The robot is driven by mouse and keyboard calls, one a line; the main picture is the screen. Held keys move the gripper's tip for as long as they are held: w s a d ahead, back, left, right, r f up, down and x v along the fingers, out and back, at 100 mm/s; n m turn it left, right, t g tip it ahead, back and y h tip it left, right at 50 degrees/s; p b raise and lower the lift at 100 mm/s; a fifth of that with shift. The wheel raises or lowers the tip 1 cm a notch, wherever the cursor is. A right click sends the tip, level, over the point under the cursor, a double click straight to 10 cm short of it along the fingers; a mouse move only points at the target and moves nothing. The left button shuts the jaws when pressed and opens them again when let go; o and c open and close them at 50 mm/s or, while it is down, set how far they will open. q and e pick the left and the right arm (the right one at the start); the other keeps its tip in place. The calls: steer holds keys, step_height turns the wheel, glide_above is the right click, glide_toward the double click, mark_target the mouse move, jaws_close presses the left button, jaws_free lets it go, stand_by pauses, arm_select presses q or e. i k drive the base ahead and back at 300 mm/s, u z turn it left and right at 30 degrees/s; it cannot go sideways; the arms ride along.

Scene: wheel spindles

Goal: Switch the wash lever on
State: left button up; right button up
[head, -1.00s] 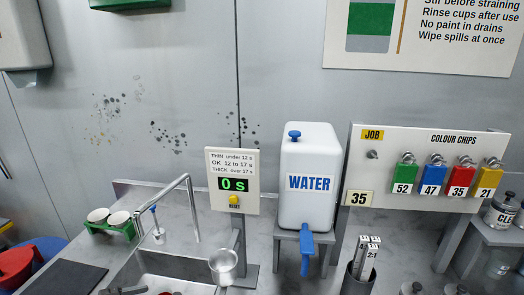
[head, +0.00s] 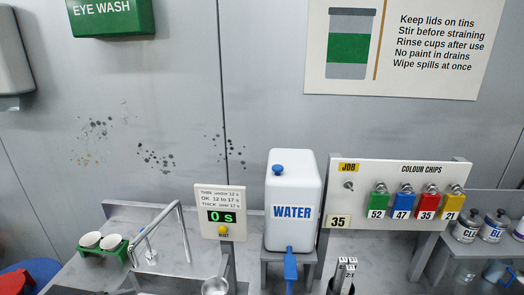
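The sink basin is mostly cut off by the bottom edge. Neither of my grippers is in the head view.
A timer sign (head: 221,215) reading 0 s stands right of the tap, with a metal cup (head: 214,286) below it. A white water tank (head: 293,185) with a blue tap (head: 290,268) stands further right. Two white cups sit in a green holder (head: 103,247). A colour chip board (head: 400,200) is at right.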

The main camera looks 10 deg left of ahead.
mark_target(147, 242)
steer(key=k, duration=1)
